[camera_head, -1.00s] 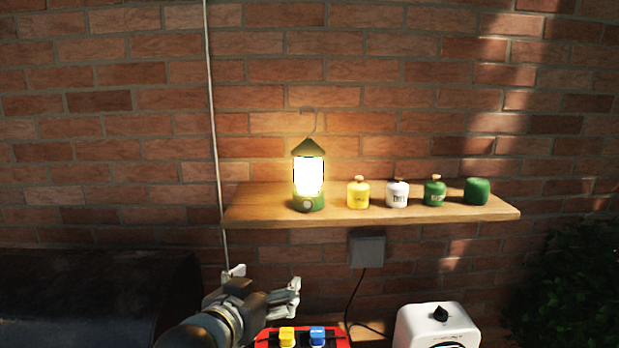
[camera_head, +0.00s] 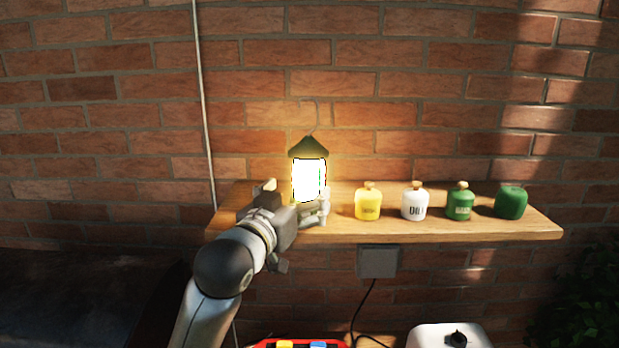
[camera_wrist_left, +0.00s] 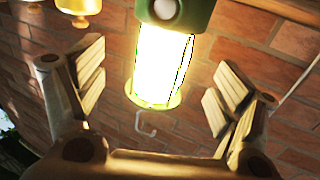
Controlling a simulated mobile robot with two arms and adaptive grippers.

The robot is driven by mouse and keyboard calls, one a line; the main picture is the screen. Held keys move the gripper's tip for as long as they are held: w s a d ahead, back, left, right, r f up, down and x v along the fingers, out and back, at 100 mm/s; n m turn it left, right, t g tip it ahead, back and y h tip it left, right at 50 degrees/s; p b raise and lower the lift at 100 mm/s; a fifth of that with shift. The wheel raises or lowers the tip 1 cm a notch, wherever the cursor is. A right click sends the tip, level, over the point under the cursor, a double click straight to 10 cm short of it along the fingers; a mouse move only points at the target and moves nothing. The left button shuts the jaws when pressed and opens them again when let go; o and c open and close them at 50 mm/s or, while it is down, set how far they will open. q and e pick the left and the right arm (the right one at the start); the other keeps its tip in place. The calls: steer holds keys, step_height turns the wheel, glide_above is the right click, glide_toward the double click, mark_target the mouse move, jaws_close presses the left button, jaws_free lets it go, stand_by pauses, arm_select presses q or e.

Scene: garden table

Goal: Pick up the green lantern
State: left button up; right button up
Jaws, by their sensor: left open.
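The green lantern (camera_head: 308,178) stands lit and upright on the wooden shelf, with a dark green cap and a thin hook on top. My left gripper (camera_head: 296,208) is at the lantern's lower body, and hides its base in the head view. In the left wrist view the lantern (camera_wrist_left: 160,62) shows upside down between the two fingers of my left gripper (camera_wrist_left: 158,85). The fingers are open, with a gap on each side of the lantern. My right gripper is not in view.
The wooden shelf (camera_head: 345,233) also holds a yellow jar (camera_head: 368,204), a white jar (camera_head: 415,204) and two green jars (camera_head: 460,204), (camera_head: 511,204) right of the lantern. A brick wall (camera_head: 420,90) stands close behind. A grey box (camera_head: 378,262) hangs below the shelf.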

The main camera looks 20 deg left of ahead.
mark_target(302, 189)
arm_select(q)
steer(key=shift+w+r, duration=0.1)
steer(key=shift+w, duration=0.35)
steer(key=shift+w+d, duration=0.1)
steer(key=shift+w, duration=0.6)
steer(key=w+p, duration=0.3)
steer(key=shift+w, duration=0.35)
steer(key=shift+w+f, duration=0.25)
steer(key=shift+w, duration=0.35)
steer(key=c, duration=1.4)
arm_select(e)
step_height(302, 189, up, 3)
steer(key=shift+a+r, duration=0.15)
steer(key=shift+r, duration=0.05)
